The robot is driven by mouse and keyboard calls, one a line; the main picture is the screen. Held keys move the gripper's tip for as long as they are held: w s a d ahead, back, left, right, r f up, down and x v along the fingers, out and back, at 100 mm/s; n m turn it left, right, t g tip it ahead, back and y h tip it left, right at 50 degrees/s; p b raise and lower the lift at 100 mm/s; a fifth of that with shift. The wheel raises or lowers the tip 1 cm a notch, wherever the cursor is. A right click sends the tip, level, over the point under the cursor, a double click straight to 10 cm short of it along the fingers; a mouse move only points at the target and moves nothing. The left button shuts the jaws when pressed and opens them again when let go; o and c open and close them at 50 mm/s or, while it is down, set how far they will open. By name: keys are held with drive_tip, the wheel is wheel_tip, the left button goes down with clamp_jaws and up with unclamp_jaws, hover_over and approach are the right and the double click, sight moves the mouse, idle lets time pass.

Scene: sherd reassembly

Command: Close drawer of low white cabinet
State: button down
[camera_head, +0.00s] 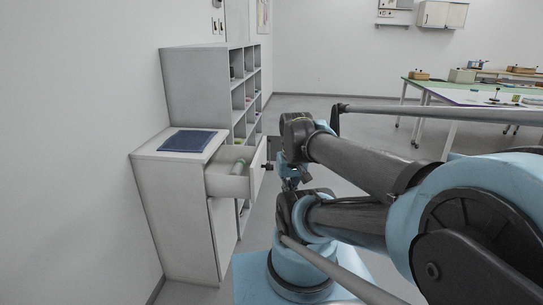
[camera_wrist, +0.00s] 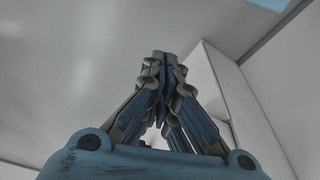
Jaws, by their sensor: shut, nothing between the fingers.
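The low white cabinet (camera_head: 175,222) stands against the left wall in the head view. In the wrist view my gripper's fingers (camera_wrist: 163,57) are shut together and empty. A pale panel edge (camera_wrist: 208,75) shows behind them to the right; which part it belongs to is unclear.
A dark blue mat (camera_head: 187,140) lies on the cabinet top. A taller grey shelf unit (camera_head: 192,82) with open compartments stands behind it. A green-topped table (camera_head: 428,84) and a white table (camera_head: 470,98) are at the far right. Open floor (camera_head: 330,108) lies between.

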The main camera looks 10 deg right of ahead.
drive_tip(key=w+d+r+m+y, duration=0.1)
drive_tip(key=w+d+r+m, duration=0.1)
drive_tip(key=w+m, duration=0.5)
drive_tip(key=w+d+r+m+y, duration=0.1)
drive_tip(key=w+r+m, duration=0.25)
drive_tip(key=w, duration=0.85)
drive_tip(key=w+d+r+m+y, duration=0.1)
drive_tip(key=w+d+r+m, duration=0.1)
drive_tip(key=w+m, duration=0.55)
drive_tip(key=w+d+f+m+y, duration=0.1)
drive_tip(key=w+d+f+m, duration=0.25)
drive_tip(key=w, duration=0.75)
drive_tip(key=w+a+f, duration=0.2)
drive_tip(key=a+f, duration=0.4)
drive_tip(key=f, duration=0.3)
drive_tip(key=shift+a+f+g, duration=0.15)
drive_tip(key=shift+a+g, duration=0.25)
drive_tip(key=shift+a, duration=0.1)
